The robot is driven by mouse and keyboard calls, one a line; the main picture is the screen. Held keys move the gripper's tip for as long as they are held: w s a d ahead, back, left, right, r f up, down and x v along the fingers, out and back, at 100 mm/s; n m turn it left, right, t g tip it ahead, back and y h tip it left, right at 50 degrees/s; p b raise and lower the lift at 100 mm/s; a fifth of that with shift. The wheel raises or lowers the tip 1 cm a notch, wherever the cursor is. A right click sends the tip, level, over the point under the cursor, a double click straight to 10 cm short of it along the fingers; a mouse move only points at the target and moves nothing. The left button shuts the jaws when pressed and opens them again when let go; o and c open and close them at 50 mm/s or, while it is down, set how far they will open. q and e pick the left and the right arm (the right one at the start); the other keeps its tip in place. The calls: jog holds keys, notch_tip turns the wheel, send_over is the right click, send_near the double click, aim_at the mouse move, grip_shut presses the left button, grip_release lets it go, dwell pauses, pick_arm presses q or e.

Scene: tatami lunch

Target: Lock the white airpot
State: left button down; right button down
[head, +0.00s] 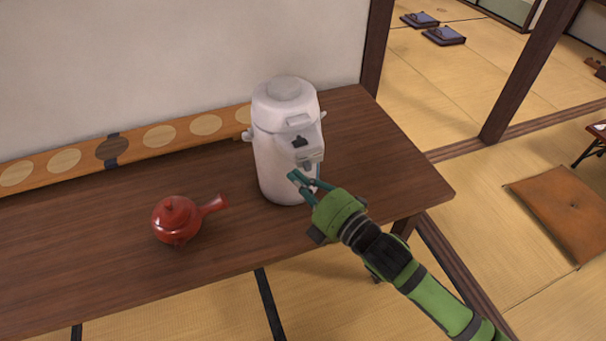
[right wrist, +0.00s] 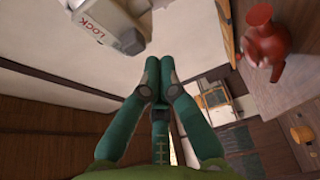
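The white airpot (head: 275,165) stands upright near the back of the dark wooden table, with its spout and front panel facing right and forward. A small dark lever (head: 299,142) sits on that panel. In the right wrist view the airpot's panel (right wrist: 85,15) is close at the top left, with the word LOCK printed beside the dark lever (right wrist: 132,41). My right gripper (head: 299,178) is just in front of the airpot, below its spout. Its teal fingertips (right wrist: 151,62) are together with nothing between them, and look apart from the lever. My left gripper is out of view.
A red teapot (head: 176,219) with a side handle stands left of the airpot on the table (head: 120,270); it also shows in the right wrist view (right wrist: 264,45). A board with round discs (head: 160,135) runs along the wall behind. The table's right end is clear.

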aim_at(309, 170)
jog(key=shift+w+d, duration=0.15)
jog(key=shift+d, duration=0.1)
jog(key=shift+w+d, duration=0.25)
jog(key=shift+d, duration=0.45)
jog(key=shift+w+d, duration=0.2)
jog(key=shift+d, duration=0.45)
